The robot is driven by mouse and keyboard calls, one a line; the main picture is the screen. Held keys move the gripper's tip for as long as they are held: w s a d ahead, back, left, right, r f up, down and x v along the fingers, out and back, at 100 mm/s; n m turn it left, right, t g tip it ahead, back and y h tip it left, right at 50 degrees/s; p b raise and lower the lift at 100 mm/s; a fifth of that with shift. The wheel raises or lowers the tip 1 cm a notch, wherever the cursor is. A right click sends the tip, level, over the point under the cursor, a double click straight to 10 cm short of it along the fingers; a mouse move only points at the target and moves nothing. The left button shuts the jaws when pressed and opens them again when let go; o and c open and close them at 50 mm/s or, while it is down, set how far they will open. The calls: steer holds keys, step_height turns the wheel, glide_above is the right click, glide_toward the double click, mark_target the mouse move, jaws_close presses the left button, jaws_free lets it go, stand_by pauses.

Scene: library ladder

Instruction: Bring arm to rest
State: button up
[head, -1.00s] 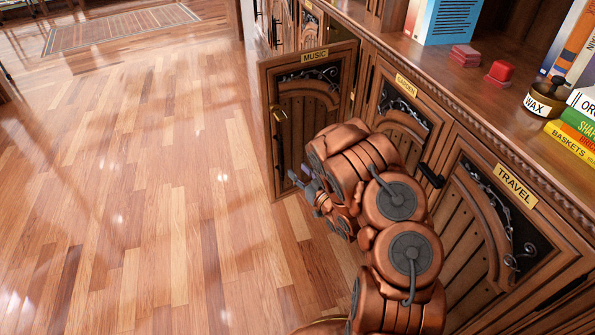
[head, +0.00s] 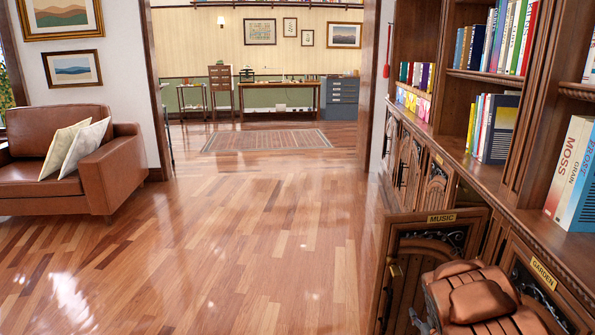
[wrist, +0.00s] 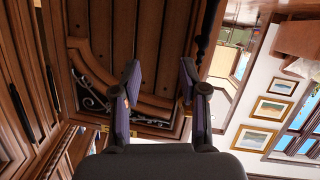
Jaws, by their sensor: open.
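My gripper (wrist: 158,88) is open and empty in the wrist view, its two fingers apart. A wooden cabinet door with dark scrollwork (wrist: 150,112) fills the space behind the fingers, appearing upside down. In the head view, my copper-coloured arm shows only at the bottom right, in front of the cabinets. The MUSIC door (head: 430,255) stands swung open just left of the arm. The GARDEN door (head: 540,285) is shut, to the arm's right. Most of the arm is out of the head view.
The wood floor (head: 250,250) is clear left of the cabinets. A leather armchair (head: 110,170) with cushions stands at left. A rug (head: 265,141) and a desk (head: 280,105) are farther back. Bookshelves (head: 490,95) line the right side above a counter.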

steer(key=s+r+m+g+h+p, duration=0.2)
steer(key=s+r+g+p, duration=0.3)
steer(key=r, duration=0.6)
steer(key=s+r+m+g+h+p, duration=0.1)
steer(key=s+r+g+p, duration=0.2)
steer(key=s+r+p, duration=0.6)
steer(key=s+a+r+g+y+p, duration=0.1)
steer(key=s+a+r+g+p, duration=0.1)
steer(key=s+a+r, duration=0.4)
steer(key=s+a+r+n+g+y+p, duration=0.1)
steer(key=s+a+r+g+p, duration=0.2)
steer(key=s+r, duration=0.6)
steer(key=s+a+r+g+y+p, duration=0.1)
steer(key=s+a+r+g+p, duration=0.2)
steer(key=s, duration=1.3)
steer(key=a+r+p, duration=0.2)
steer(key=a+r, duration=0.3)
steer(key=a, duration=0.1)
steer(key=shift+s+a+r+y, duration=0.3)
steer(key=shift+s+r+y, duration=0.05)
steer(key=shift+s+y, duration=0.05)
